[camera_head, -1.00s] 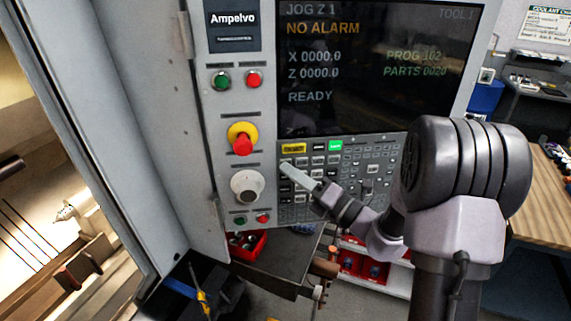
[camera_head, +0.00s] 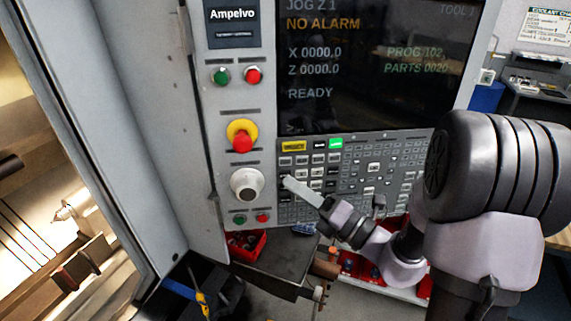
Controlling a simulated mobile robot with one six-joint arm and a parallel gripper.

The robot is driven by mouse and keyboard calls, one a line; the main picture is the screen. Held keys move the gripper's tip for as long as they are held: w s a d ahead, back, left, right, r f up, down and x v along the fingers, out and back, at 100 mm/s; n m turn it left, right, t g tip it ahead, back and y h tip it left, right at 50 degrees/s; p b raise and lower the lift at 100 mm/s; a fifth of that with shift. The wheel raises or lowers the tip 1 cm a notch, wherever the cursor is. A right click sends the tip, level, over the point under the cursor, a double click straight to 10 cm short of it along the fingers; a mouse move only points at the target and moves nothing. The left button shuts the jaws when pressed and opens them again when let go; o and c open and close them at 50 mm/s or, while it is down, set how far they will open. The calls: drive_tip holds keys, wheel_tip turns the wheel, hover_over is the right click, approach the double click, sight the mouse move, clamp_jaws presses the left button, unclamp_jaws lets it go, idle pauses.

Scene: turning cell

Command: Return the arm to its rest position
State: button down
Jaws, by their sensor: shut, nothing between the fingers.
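My gripper (camera_head: 290,184) is shut and empty. Its light fingertips are in front of the lower left part of the control keypad (camera_head: 345,165). I cannot tell whether they touch the keys. My arm reaches in from the lower right, and its large dark joint covers the right part of the panel.
The screen (camera_head: 370,65) above the keypad reads NO ALARM and READY. A red emergency stop button (camera_head: 242,141) and a grey knob (camera_head: 248,184) stick out left of the keypad. A red bin (camera_head: 246,244) sits on a dark cart (camera_head: 283,262) below. The machine interior (camera_head: 60,200) is open at left.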

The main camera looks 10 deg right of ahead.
drive_tip(key=shift+s, duration=0.1)
idle(0.4)
drive_tip(key=s+a+f+n+g+y+b, duration=0.1)
drive_tip(key=s+a+f+n+g+b, duration=0.5)
drive_tip(key=s+a+n, duration=0.25)
drive_tip(key=s+a+f+n+g+b, duration=0.45)
drive_tip(key=s+a+n+g, duration=0.25)
drive_tip(key=n, duration=0.3)
drive_tip(key=s+d+f+n+g+h+b, duration=0.1)
drive_tip(key=s+d+f+n+h+b, duration=0.3)
drive_tip(key=s+f+n+h+b, duration=0.6)
drive_tip(key=w+d+f+n+t+h, duration=0.1)
drive_tip(key=w+d+f+n+t, duration=0.1)
drive_tip(key=d+n, duration=0.4)
drive_tip(key=shift+w+d+f+n+t+h, duration=0.3)
drive_tip(key=shift+d+n+t, duration=0.1)
drive_tip(key=shift+n+t, duration=0.35)
